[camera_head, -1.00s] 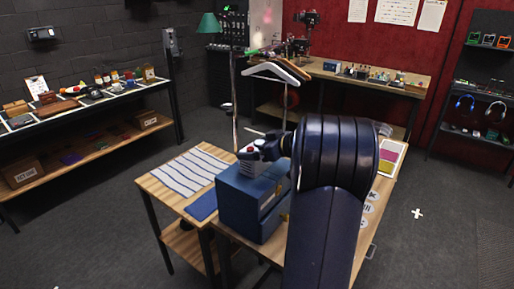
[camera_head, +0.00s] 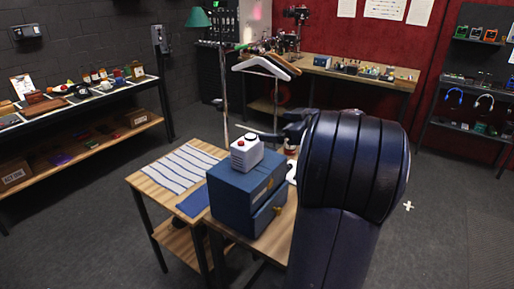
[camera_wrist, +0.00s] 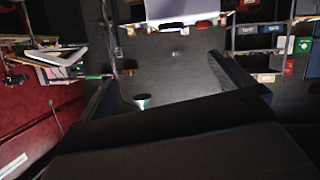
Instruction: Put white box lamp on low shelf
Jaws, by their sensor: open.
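I do not see the white box there. A low wooden shelf (camera_head: 90,152) runs under the long left table.
A striped cloth (camera_head: 180,168) lies on the wooden table beside the cabinet. The cabinet's lower drawer (camera_head: 268,212) looks partly pulled out. A carton (camera_head: 15,174) sits on the left low shelf. Open floor lies between the tables.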

